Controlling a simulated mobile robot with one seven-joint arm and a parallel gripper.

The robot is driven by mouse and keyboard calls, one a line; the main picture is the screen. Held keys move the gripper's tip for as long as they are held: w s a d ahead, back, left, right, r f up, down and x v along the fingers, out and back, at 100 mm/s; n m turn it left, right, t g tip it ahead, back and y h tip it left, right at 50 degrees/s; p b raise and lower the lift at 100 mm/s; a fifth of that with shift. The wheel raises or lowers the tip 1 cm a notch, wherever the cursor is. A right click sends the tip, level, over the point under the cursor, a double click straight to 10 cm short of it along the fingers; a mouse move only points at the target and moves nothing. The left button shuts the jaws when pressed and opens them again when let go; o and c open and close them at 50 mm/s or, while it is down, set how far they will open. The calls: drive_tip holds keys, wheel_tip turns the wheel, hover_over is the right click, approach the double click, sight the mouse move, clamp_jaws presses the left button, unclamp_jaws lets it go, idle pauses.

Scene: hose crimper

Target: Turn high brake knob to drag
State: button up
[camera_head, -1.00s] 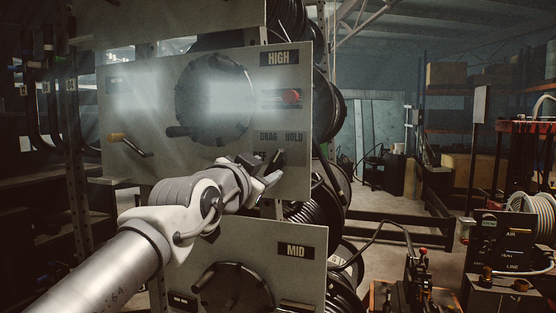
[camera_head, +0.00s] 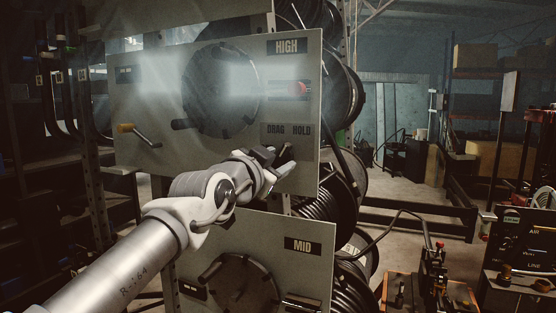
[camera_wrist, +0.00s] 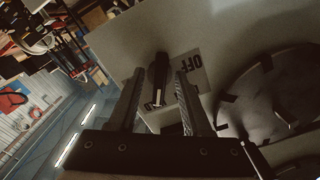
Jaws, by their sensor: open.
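The panel marked HIGH (camera_head: 150,90) stands in front of my arm. Its brake knob (camera_head: 287,152) is a dark lever below the DRAG and HOLD labels (camera_head: 288,130). My gripper (camera_head: 272,163) is at the panel's lower right, close to this knob. In the wrist view, my gripper (camera_wrist: 160,88) is open, with one finger on each side of the dark knob (camera_wrist: 158,72). I cannot tell whether either finger touches it. An OFF label (camera_wrist: 194,64) shows beside the right finger. The knob's lower part is partly hidden in the head view.
The MID panel (camera_head: 210,232) is below. Hose reels (camera_head: 345,100) stand behind. Floor to the right is partly open.

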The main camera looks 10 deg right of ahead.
clamp_jaws()
drive_tip(key=shift+f+b, duration=0.15)
drive_tip(key=shift+b, duration=0.25)
drive_tip(key=shift+f+n+b, duration=0.15)
drive_tip(key=shift+n+b, duration=0.85)
drive_tip(key=shift+b, duration=0.25)
drive_tip(key=n+b, duration=0.2)
drive_tip(key=b, duration=0.1)
drive_tip(key=shift+n, duration=0.3)
drive_tip(key=n+b, duration=0.2)
drive_tip(key=n, duration=0.1)
drive_tip(key=shift+d+n, duration=0.1)
drive_tip(key=shift+n, duration=0.2)
drive_tip(key=shift+r+n+b, duration=0.25)
drive_tip(key=shift+n+b, duration=0.65)
drive_tip(key=shift+n, duration=0.8)
drive_tip(key=shift+s, duration=0.1)
